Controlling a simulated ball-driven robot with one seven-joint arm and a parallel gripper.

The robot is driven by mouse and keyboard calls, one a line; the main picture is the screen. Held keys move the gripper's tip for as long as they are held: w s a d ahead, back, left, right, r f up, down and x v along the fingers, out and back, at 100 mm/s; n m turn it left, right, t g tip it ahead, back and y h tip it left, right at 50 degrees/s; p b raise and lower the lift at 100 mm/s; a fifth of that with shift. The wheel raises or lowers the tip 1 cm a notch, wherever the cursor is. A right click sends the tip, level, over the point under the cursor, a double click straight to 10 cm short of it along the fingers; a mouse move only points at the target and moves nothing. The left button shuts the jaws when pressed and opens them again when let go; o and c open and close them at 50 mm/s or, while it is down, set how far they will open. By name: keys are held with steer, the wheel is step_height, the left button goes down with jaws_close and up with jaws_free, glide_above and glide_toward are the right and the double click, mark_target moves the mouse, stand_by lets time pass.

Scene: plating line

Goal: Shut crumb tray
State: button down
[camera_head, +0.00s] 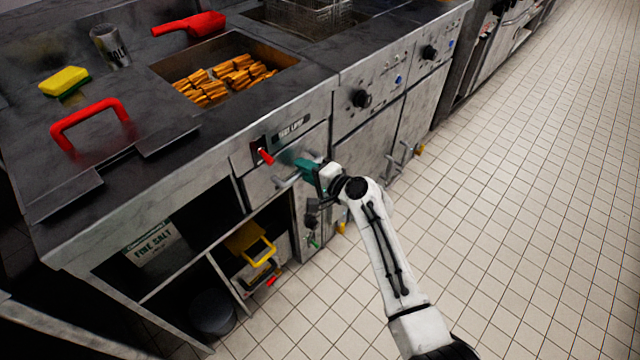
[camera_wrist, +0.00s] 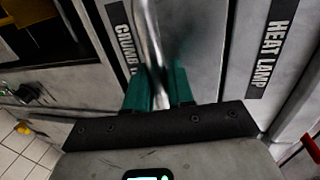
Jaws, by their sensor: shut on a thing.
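The crumb tray's grey metal front (camera_head: 262,188) is under the heat lamp panel on the counter's front. Its label starts with "CRUMB" in the wrist view, where the rest is hidden. A bar handle (camera_wrist: 149,40) crosses this front. My gripper (camera_wrist: 160,88) has its green fingers on either side of the handle and is shut on it. In the head view my gripper (camera_head: 304,169) hides part of the tray front. I cannot tell exactly how far the tray stands out.
A heat lamp panel (camera_head: 292,128) with a red switch (camera_head: 265,156) is just above. Below are open shelves with a yellow-handled thing (camera_head: 252,242) and a fine salt box (camera_head: 153,243). Fries lie in a basin (camera_head: 285,62) on top. Tiled floor (camera_head: 500,200) is clear at right.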

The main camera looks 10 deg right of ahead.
steer(key=shift+w+a, duration=0.1)
steer(key=shift+w, duration=0.1)
steer(key=shift+r, duration=0.1)
steer(key=c, duration=1.1)
jaws_free()
steer(key=shift+w+a, duration=0.1)
steer(key=p+v, duration=0.1)
steer(key=v, duration=0.9)
steer(key=shift+s+d+p, duration=0.25)
steer(key=shift+s+p, duration=0.1)
steer(key=shift+p, duration=0.05)
steer(key=shift+s, duration=0.1)
